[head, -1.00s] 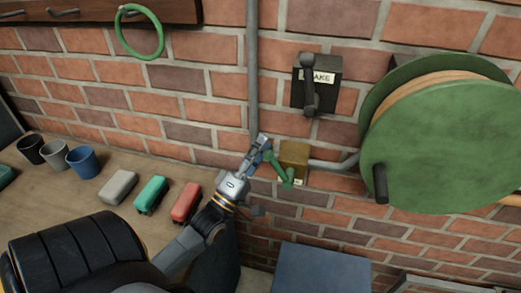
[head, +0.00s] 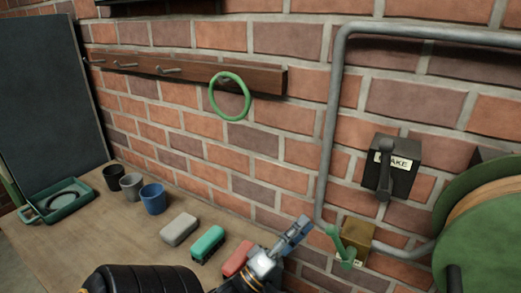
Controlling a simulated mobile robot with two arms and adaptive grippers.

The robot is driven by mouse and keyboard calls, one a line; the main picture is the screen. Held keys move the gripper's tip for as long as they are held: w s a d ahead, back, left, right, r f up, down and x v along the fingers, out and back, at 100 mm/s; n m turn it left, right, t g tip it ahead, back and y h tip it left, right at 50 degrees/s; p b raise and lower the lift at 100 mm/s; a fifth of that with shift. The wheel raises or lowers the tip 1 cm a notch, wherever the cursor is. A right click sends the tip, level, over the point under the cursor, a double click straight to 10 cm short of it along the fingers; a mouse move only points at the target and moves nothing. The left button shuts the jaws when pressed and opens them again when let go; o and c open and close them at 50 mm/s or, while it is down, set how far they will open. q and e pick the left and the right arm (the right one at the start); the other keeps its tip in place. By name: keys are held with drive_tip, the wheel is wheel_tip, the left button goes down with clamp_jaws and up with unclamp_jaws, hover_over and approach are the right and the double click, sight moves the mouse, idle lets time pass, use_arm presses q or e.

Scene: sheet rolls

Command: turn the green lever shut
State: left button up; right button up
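The green lever (head: 346,250) sits on the front of a small brass-coloured box (head: 358,232) low on the brick wall, at the lower right of the head view. It slants from upper left to lower right. My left gripper (head: 300,226) is just left of the lever, with a gap showing between them. Its fingers point up and to the right. They are seen nearly edge-on, so I cannot tell whether they are open or shut. No object shows in them. My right gripper is not in view.
A grey pipe (head: 328,150) runs down the wall beside the brass box. The bench (head: 110,225) holds cups and several blocks. A green ring (head: 230,97) hangs on the rack.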

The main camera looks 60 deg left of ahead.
use_arm(q)
drive_tip(key=s+a+p, duration=0.2)
drive_tip(key=s, duration=0.7)
drive_tip(key=shift+s+a+r, duration=0.15)
drive_tip(key=shift+r, duration=0.05)
idle(0.4)
drive_tip(key=shift+p, duration=0.4)
